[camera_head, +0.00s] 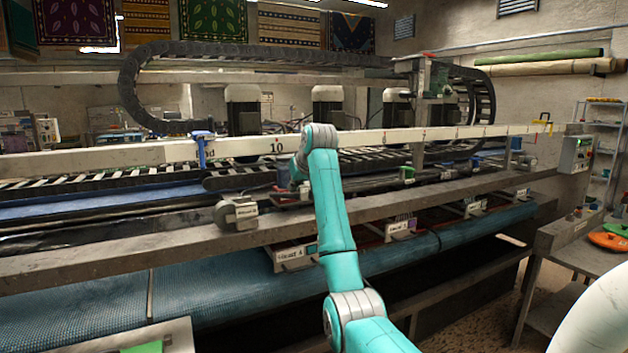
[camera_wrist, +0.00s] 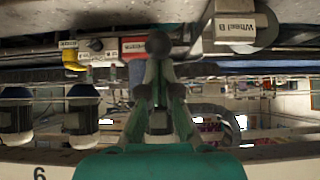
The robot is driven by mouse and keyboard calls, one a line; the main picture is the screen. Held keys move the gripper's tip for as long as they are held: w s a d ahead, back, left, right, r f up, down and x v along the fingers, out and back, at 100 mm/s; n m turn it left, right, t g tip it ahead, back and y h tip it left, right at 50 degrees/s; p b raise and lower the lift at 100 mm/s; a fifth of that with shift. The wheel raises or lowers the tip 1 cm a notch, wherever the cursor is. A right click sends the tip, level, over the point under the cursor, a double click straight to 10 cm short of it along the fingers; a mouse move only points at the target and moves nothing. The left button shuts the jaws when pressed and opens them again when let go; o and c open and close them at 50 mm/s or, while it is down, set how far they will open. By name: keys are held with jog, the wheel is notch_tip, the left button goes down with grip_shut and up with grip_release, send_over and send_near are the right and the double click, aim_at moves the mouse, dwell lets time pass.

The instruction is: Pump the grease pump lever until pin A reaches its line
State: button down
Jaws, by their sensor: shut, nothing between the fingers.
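In the wrist view my gripper (camera_wrist: 160,62) is shut, with its two green fingers close together and nothing held. A dark round knob (camera_wrist: 158,44), possibly the end of the grease pump lever, shows just beyond the fingertips. I cannot tell whether they touch it. Beside the knob is a box with a red label (camera_wrist: 133,47) too small to read. In the head view my teal arm reaches to the machine's front rail and mostly hides my gripper. A dark reddish block (camera_head: 289,195) sits on the rail there. I cannot make out pin A or its line.
A part labelled Wheel B (camera_wrist: 240,30) is right of my fingers in the wrist view. A yellow fitting (camera_wrist: 73,58) is at left. In the head view a long pale beam (camera_head: 110,158) crosses the machine, a control box (camera_head: 575,153) stands right, and a workbench (camera_head: 580,250) is at lower right.

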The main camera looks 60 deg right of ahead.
jog(key=shift+f, duration=1.4)
jog(key=shift+r, duration=5.05)
